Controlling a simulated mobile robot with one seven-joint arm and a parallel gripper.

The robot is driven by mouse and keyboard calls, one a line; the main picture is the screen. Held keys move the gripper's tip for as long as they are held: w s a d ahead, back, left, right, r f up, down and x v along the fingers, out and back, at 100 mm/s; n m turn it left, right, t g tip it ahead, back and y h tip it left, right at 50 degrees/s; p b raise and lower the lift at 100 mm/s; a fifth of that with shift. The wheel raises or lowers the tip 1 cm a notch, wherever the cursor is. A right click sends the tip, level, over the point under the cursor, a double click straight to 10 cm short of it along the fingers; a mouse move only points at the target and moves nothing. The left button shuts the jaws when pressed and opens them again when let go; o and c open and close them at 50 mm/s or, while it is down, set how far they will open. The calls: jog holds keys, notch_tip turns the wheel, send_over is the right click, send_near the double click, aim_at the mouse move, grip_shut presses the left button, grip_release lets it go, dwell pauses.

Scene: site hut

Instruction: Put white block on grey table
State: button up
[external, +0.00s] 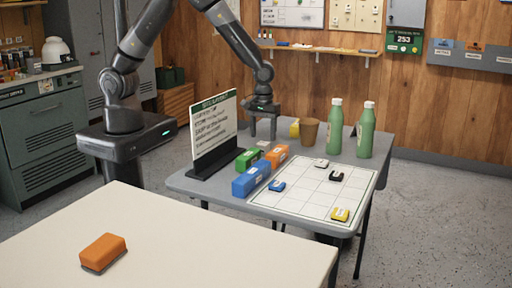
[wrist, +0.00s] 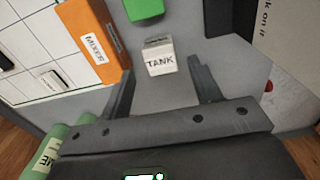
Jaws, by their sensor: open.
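A white block (wrist: 160,62) labelled "TANK" rests on the grey table (wrist: 165,100) in the wrist view. In the external view, a small pale piece, probably this block (external: 263,144), shows just below my gripper (external: 263,136), by the sign. In the wrist view my gripper (wrist: 162,82) is open and empty, its two fingers pointing down on either side of the block's near end. I cannot tell how high the fingertips are above the table. The grey table (external: 190,186) stands behind the cream table in the external view.
Close by are a green block (external: 248,158), an orange block (external: 277,158), a blue block (external: 251,180) and an upright sign (external: 213,130). A white grid board (external: 300,203) holds small pieces. A brown cup (external: 309,132) and green bottles (external: 335,128) stand behind. The cream table (external: 200,255) is mostly clear.

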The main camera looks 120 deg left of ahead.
notch_tip(320, 180, up, 7)
notch_tip(320, 180, up, 10)
jog(key=m+t, duration=0.2)
jog(key=m, duration=0.2)
send_over(263, 143)
jog(key=s+d, duration=0.4)
jog(key=d, duration=0.2)
jog(key=s+d+r+m, duration=0.4)
jog(key=s+r, duration=0.1)
jog(key=r, duration=0.1)
jog(key=s+d+r+m+t, duration=0.1)
jog(key=s+d+r+m, duration=0.2)
jog(key=s, duration=0.5)
jog(key=s+d+r+m+t, duration=0.2)
jog(key=s+d+r+m, duration=0.1)
jog(key=s+d+m, duration=0.2)
jog(key=s+m, duration=0.2)
jog(key=s, duration=0.1)
jog(key=shift+t, duration=0.3)
